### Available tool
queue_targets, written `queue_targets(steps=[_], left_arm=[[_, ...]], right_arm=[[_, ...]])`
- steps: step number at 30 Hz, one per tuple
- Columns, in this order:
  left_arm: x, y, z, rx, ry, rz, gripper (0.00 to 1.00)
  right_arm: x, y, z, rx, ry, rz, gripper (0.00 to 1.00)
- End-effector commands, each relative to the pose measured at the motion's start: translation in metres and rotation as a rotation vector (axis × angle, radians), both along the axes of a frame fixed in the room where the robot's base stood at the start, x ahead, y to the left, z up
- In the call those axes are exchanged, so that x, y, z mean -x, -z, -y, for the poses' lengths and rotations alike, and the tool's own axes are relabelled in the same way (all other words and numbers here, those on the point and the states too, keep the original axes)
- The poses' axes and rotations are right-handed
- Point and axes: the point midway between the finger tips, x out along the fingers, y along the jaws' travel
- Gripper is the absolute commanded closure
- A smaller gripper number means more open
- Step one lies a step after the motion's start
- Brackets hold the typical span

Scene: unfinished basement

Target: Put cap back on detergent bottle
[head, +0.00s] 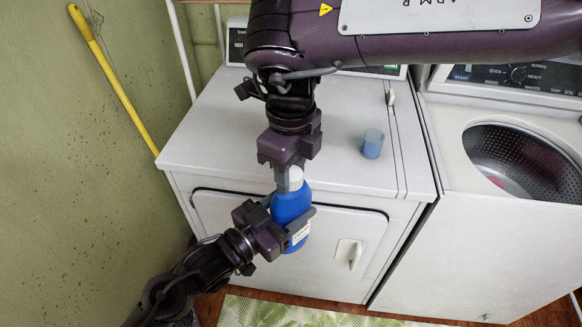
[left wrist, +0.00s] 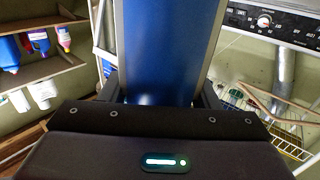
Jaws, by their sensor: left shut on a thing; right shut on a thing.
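The blue detergent bottle (head: 290,206) is held upright in front of the white dryer, slightly tilted in the head view. My left gripper (head: 289,222) is shut around its body. The bottle also fills the middle of the left wrist view (left wrist: 168,50). The white cap (head: 295,174) is at the bottle's top, and my right gripper (head: 288,182) comes down from above, shut on it. The cap lines up with the bottle's neck and seems to touch it. The right fingers partly hide the neck, so I cannot tell whether the cap is threaded on.
The dryer top (head: 230,125) is mostly clear, with a translucent blue cup (head: 372,143) on it. An open washer (head: 470,240) stands at right. A yellow-handled tool (head: 115,80) leans on the left wall. Shelves with bottles (left wrist: 40,92) show in the left wrist view.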

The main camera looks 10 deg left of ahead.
Motion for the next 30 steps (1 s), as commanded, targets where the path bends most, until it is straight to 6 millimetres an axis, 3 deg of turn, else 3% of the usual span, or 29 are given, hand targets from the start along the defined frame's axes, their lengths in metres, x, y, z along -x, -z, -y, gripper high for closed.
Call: queue_targets(steps=[5,8,21,30], left_arm=[[-0.0002,-0.0022,0.0001,0.002,0.000,0.004,1.00],[-0.0001,-0.0021,0.0001,0.002,0.000,0.004,1.00],[0.0000,-0.0023,0.0002,0.002,0.001,0.004,1.00],[0.0001,-0.0022,0.0004,0.002,0.001,0.005,1.00]], right_arm=[[-0.0007,-0.0002,0.0004,0.001,0.037,0.001,0.91],[-0.0002,0.0005,0.0000,-0.001,0.174,-0.002,0.91],[-0.0007,0.0004,0.0004,0.002,1.238,0.001,0.91],[-0.0010,0.0004,0.0005,0.002,1.832,0.003,0.91]])
